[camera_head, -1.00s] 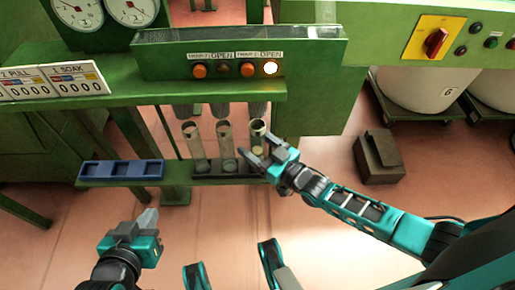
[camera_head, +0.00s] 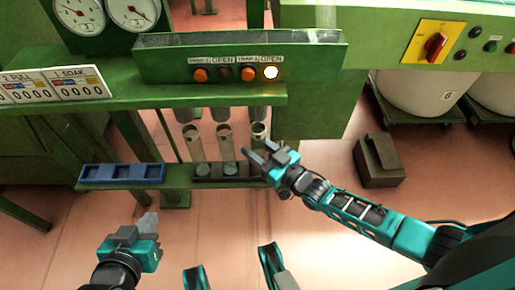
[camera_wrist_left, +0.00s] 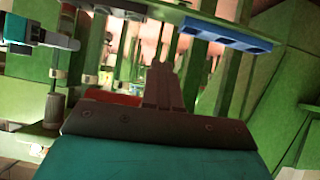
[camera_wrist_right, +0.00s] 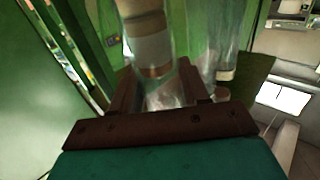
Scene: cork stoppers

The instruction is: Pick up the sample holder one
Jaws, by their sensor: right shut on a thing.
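Three clear tube-shaped sample holders stand in a row at the green machine: a left one (camera_head: 195,146), a middle one (camera_head: 226,146) and a right one (camera_head: 258,133). My right gripper (camera_head: 259,154) is at the right sample holder, shut on its lower part. In the right wrist view this holder (camera_wrist_right: 150,45) rises upright between the fingers, with another holder (camera_wrist_right: 222,50) beside it. The fingers hide its lower end in the head view. My left gripper (camera_head: 150,218) is empty, its fingers together, low and away from the holders; they also show in the left wrist view (camera_wrist_left: 163,80).
A dark rack (camera_head: 205,173) is under the holders on a narrow green shelf. A blue tray (camera_head: 122,173) with square recesses lies to its left. A panel with lit buttons (camera_head: 271,72) overhangs the holders. The floor in front is clear.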

